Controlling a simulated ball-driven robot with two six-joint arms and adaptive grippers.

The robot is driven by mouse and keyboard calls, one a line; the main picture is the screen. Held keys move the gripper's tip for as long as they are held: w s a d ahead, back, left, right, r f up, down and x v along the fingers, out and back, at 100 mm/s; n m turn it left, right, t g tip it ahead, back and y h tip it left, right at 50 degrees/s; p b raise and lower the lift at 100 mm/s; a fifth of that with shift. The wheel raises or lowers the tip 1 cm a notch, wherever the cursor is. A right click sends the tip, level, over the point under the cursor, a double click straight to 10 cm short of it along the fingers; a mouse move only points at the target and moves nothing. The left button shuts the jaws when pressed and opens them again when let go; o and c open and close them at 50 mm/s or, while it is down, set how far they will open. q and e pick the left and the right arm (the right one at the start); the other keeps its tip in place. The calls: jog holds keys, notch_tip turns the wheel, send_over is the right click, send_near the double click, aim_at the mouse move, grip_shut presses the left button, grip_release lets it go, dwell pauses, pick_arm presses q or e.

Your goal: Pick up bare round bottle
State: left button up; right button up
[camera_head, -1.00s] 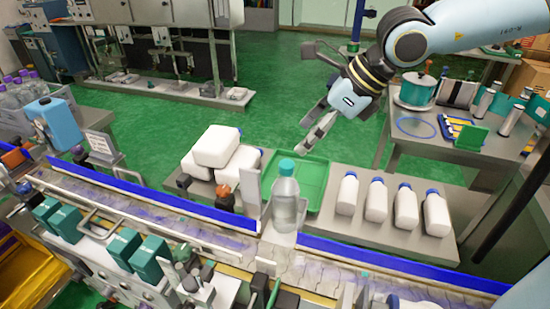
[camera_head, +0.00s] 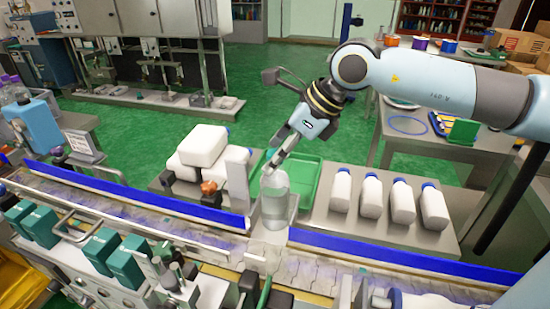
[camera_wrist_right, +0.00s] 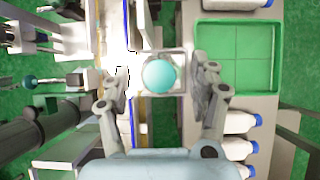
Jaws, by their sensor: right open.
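The bare round bottle (camera_head: 275,203) is clear, without a label, and stands upright beside the conveyor in the head view. In the right wrist view the teal cap (camera_wrist_right: 159,74) lies between the two spread fingers of my right gripper (camera_wrist_right: 160,88), with room visible on both sides. The gripper is open and does not hold the bottle. My left gripper is not in view.
A green tray (camera_head: 308,166) lies behind the bottle. Several white bottles with blue caps (camera_head: 371,196) lie to its right. White containers (camera_head: 203,146) are stacked to its left. Blue rails (camera_head: 385,264) edge the conveyor (camera_head: 195,238) on both sides of the bottle.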

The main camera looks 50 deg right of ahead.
jog(key=shift+w+a+f, duration=0.2)
jog(key=shift+w+f, duration=0.1)
jog(key=shift+f, duration=0.2)
grip_shut()
